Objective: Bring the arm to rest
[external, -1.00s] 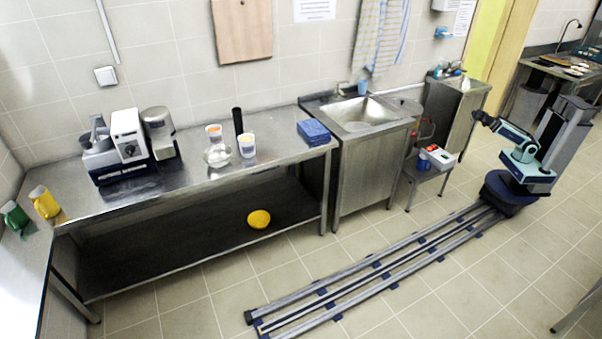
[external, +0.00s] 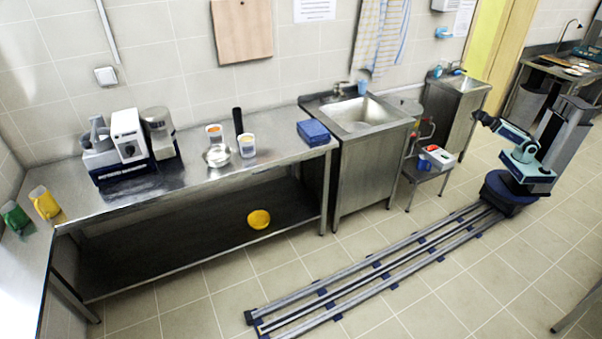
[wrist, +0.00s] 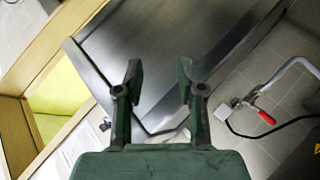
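My arm stands folded at the far right end of the floor rail in the external view. My gripper (external: 480,119) points left, toward the small hand-wash sink unit (external: 456,105), and looks apart from it. In the wrist view my gripper (wrist: 158,85) has its two dark fingers spread with a clear gap and nothing between them. Behind the fingers is a grey steel surface (wrist: 215,40).
The rail (external: 380,268) runs clear along the floor to the left. A low cart (external: 428,172) with a red-and-white box (external: 438,157) stands near my base. The steel table (external: 200,170) and large sink (external: 360,115) line the wall. A red-handled tap (wrist: 266,117) shows in the wrist view.

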